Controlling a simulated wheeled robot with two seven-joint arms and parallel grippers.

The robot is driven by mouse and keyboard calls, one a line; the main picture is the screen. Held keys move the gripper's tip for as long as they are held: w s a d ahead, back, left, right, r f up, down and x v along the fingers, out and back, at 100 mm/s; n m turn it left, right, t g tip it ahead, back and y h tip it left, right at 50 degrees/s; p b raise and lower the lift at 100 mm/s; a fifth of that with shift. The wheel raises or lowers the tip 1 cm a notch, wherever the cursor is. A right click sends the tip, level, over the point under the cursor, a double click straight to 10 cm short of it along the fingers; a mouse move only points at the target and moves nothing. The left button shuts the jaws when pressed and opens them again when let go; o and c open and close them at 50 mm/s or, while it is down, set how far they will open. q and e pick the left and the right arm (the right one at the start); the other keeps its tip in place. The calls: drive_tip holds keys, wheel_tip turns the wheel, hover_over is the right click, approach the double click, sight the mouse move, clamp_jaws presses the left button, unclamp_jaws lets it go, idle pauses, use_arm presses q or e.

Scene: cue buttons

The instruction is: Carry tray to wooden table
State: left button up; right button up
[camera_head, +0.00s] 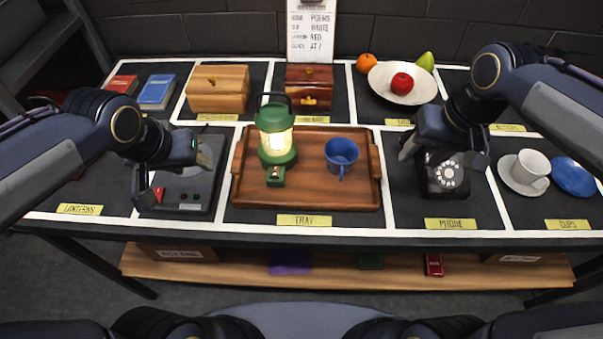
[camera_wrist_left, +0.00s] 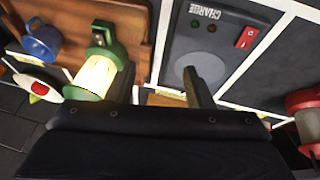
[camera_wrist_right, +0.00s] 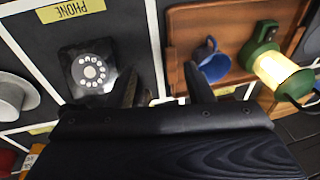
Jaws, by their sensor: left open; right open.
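The wooden tray (camera_head: 300,199) lies on the black table, in the area labelled TRAY. A lit green lantern (camera_head: 277,142) stands on its left half and a blue mug (camera_head: 341,156) on its right half. My left gripper (camera_head: 178,195) is open and empty, left of the tray, over the grey charge box. The tray and lantern (camera_wrist_left: 98,72) also show in the left wrist view. My right gripper (camera_head: 445,160) is open and empty, right of the tray, near the black phone. The right wrist view shows the tray's edge (camera_wrist_right: 181,60) beside the fingers.
The charge box (camera_head: 195,180) and black rotary phone (camera_head: 447,178) flank the tray. Two wooden boxes (camera_head: 218,90) (camera_head: 309,92) and a fruit plate (camera_head: 402,84) stand behind. A white cup (camera_head: 530,165) stands at right. A wooden shelf (camera_head: 340,271) lies below the table.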

use_arm(q)
drive_tip(key=y+b, duration=0.1)
drive_tip(key=b, duration=0.2)
approach(238, 155)
drive_tip(key=shift+s+f+m, duration=0.35)
drive_tip(key=shift+f+m, duration=0.05)
drive_tip(key=shift+f, duration=0.05)
use_arm(e)
drive_tip(key=g+h, duration=0.2)
hover_over(376, 159)
drive_tip(key=f, duration=0.7)
drive_tip(key=shift+s+d+f, duration=0.1)
drive_tip(key=shift+s, duration=0.25)
use_arm(q)
drive_tip(key=shift+w+d+y, duration=0.2)
drive_tip(key=shift+w+y, duration=0.1)
use_arm(e)
drive_tip(key=shift+w+f, duration=0.15)
drive_tip(key=shift+w, duration=0.15)
use_arm(q)
drive_tip(key=shift+x, duration=3.9)
use_arm(e)
drive_tip(key=shift+f, duration=3.95)
use_arm(q)
clamp_jaws()
use_arm(e)
clamp_jaws()
